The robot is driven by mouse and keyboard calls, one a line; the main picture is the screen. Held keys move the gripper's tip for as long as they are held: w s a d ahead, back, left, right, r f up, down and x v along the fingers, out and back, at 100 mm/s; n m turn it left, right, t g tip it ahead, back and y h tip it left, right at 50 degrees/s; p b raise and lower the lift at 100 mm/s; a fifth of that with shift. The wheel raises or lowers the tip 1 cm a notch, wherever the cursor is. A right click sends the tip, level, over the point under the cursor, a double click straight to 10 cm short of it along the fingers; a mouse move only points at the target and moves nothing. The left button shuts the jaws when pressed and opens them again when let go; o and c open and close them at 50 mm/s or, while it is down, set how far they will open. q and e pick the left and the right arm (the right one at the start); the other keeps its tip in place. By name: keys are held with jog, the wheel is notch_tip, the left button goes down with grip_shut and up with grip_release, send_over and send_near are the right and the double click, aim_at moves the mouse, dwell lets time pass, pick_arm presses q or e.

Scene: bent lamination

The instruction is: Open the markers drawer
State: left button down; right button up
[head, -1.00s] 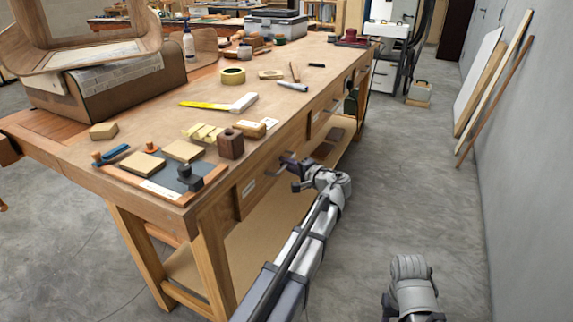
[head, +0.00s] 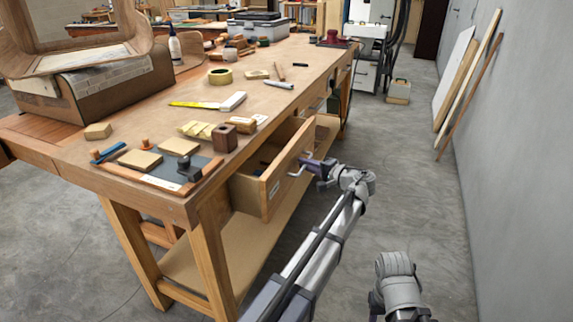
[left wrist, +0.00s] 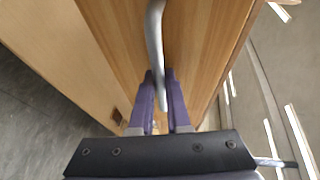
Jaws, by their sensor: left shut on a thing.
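The wooden drawer (head: 286,172) in the near end of the workbench stands pulled out from the bench side. Its front carries a pale label, too small to read, and a metal bar handle (head: 301,166). A dark interior with some blue shows behind the front. My left gripper (head: 312,167) is shut on the handle, in front of the drawer. In the left wrist view the grey handle (left wrist: 155,40) runs down between the two purple fingers (left wrist: 160,95), against the wooden front. My right gripper is not seen; only part of my right arm shows at lower right.

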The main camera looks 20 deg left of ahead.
pick_arm(q)
jog(key=d, duration=1.1)
jog(key=shift+d, duration=0.25)
jog(key=c, duration=1.2)
grip_release()
jog(key=shift+o, duration=0.2)
